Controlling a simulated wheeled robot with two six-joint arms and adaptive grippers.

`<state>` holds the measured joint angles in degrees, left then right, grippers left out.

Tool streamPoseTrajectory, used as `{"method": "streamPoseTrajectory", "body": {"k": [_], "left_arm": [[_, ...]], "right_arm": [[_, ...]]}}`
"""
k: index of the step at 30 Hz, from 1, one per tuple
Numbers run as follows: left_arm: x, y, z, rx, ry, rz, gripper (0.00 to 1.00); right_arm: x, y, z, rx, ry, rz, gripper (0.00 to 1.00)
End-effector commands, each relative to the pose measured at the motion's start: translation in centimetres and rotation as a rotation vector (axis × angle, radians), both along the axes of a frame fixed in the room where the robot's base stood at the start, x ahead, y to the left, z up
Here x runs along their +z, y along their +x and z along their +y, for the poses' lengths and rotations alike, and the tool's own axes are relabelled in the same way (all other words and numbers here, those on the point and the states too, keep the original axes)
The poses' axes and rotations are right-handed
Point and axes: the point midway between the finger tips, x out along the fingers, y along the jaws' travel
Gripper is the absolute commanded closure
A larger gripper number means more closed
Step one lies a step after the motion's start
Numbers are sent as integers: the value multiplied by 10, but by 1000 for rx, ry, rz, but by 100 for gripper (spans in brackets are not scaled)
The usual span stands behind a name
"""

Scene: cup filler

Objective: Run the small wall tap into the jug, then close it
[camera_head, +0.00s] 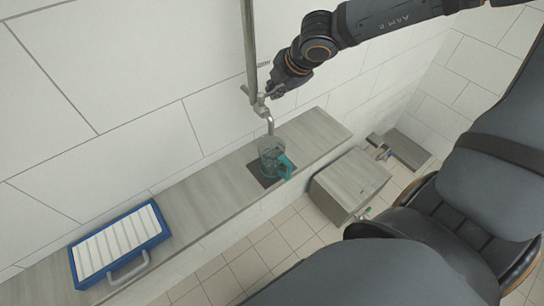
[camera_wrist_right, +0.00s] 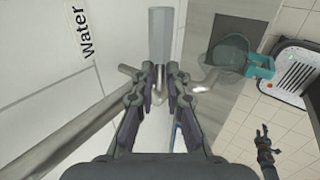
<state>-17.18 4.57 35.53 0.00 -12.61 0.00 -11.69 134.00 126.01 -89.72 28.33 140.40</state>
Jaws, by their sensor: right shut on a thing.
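The small wall tap (camera_head: 262,104) hangs at the end of a vertical pipe, its curved spout (camera_head: 269,124) pointing down. The clear jug (camera_head: 271,155) with a teal handle (camera_head: 286,166) stands upright below the spout on a dark square. It also shows in the right wrist view (camera_wrist_right: 232,50). No stream is discernible, and I cannot tell the water level. My right gripper (camera_head: 276,91) is at the tap, shut on its lever (camera_wrist_right: 160,76); the fingers partly hide it. My left gripper (camera_wrist_right: 263,134) shows small in the right wrist view, fingers apart, away from the tap.
The jug stands on a long grey ledge (camera_head: 215,190) along the tiled wall. A blue tray with white slats (camera_head: 119,246) sits at its left end. A grey box (camera_head: 349,183) stands on the floor beyond the ledge. A "Water" label (camera_wrist_right: 87,36) is on the wall.

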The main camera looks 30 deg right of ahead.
Motion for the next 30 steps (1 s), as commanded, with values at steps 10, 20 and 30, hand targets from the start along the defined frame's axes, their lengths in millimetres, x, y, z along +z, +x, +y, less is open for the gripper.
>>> {"method": "streamPoseTrajectory", "body": {"k": [10, 20, 30], "left_arm": [[-3, 0, 0, 0, 0, 0, 53], [-3, 0, 0, 0, 0, 0, 53], [-2, -1, 2, 0, 2, 1, 53]], "right_arm": [[-1, 1, 0, 51, 1, 0, 100], [0, 2, 0, 50, 0, 0, 60], [6, 2, -1, 49, -1, -2, 60]]}}
